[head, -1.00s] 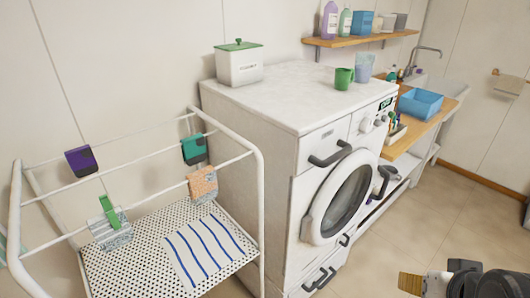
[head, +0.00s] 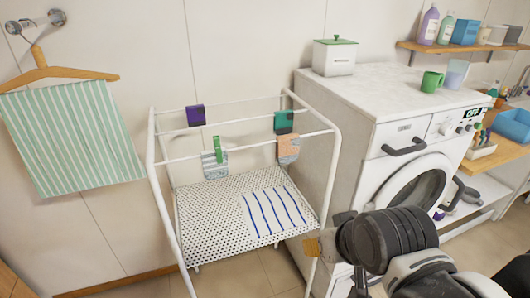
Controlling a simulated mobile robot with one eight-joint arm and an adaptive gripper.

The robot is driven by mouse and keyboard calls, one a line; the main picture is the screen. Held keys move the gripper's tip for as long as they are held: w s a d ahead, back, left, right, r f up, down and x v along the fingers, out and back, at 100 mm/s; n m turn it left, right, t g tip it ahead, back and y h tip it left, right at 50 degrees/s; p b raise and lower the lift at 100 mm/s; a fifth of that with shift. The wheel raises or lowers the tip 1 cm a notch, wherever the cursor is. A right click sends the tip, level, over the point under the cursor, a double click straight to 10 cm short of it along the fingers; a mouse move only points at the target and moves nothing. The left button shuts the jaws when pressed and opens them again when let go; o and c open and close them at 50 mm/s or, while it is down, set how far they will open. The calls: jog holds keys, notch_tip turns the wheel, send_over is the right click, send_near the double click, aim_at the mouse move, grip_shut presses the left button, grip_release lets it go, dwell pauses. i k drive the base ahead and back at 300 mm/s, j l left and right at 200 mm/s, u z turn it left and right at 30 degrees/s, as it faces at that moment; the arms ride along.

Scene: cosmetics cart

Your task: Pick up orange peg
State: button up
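I cannot clearly make out an orange peg. A small pale holder (head: 480,149) with several thin coloured items stands on the wooden counter right of the washing machine; the items are too small to tell apart. A green peg (head: 217,150) clips a grey cloth (head: 215,164) on the white drying rack (head: 158,190). My gripper (head: 313,246) shows at lower centre, in front of the rack's right leg, well apart from the pegs. Its fingers are too unclear to tell open from shut.
The washing machine (head: 350,150) stands right of the rack, with a green cup (head: 432,81) and a white lidded box (head: 334,57) on top. A striped towel (head: 72,137) hangs on a hanger at left. Floor (head: 232,277) is clear in front.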

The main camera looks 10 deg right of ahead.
aim_at(476, 137)
jog(key=z, duration=1.65)
jog(key=i+l+u, duration=0.5)
jog(key=i+l, duration=0.15)
jog(key=l, duration=0.4)
jog(key=i+l+u, duration=0.5)
jog(key=l, duration=0.75)
jog(key=i+l+u, duration=0.1)
jog(key=l+u, duration=0.4)
jog(key=l, duration=0.8)
jog(key=l+u, duration=0.5)
jog(key=l, duration=0.85)
jog(key=k, duration=0.05)
